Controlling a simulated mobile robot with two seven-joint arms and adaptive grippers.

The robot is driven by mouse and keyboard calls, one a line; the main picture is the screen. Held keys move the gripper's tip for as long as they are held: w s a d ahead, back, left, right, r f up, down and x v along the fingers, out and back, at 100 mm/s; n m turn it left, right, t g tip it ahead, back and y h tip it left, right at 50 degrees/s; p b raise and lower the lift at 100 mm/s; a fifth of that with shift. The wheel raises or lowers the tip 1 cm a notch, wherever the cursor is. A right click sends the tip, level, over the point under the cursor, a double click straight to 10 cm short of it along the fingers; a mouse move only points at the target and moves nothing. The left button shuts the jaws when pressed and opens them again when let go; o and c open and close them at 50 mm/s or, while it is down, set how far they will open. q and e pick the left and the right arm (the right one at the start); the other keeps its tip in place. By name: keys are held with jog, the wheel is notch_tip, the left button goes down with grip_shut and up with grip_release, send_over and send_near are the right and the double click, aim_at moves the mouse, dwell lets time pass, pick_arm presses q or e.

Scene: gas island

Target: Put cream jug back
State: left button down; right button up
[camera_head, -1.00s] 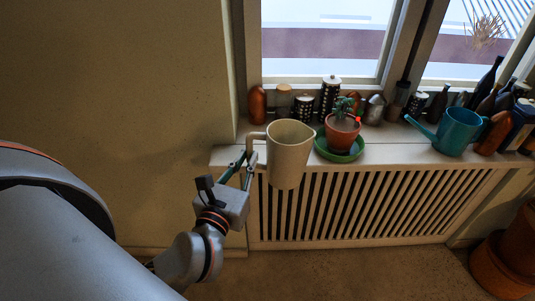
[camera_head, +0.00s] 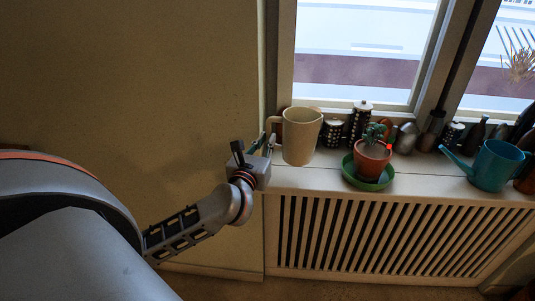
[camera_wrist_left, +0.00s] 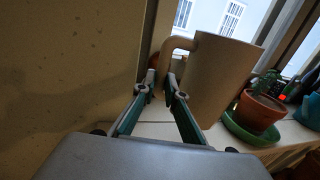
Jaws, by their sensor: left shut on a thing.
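The cream jug (camera_head: 301,137) is upright at the left end of the window sill (camera_head: 300,178). I cannot tell whether its base touches the sill. Its handle points left, toward my left gripper (camera_head: 268,143), which is shut on the handle. In the left wrist view the jug (camera_wrist_left: 218,75) rises right of the gripper's fingers (camera_wrist_left: 160,85), with the handle between the fingertips. My right gripper is not in view.
A potted plant (camera_head: 373,157) on a green saucer (camera_head: 351,172) stands just right of the jug. A teal watering can (camera_head: 494,165) is further right. Jars and bottles line the window behind. A slatted radiator cover (camera_head: 380,236) is below the sill.

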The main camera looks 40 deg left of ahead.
pick_arm(q)
jog(key=x, duration=0.3)
jog(key=shift+a+f, duration=0.15)
jog(key=shift+a, duration=0.2)
jog(key=shift+s+f, duration=0.1)
jog(key=shift+f, duration=0.6)
notch_tip(320, 180, down, 5)
jog(key=shift+r+b, duration=0.1)
jog(key=shift+b, duration=0.75)
jog(key=shift+f, duration=0.2)
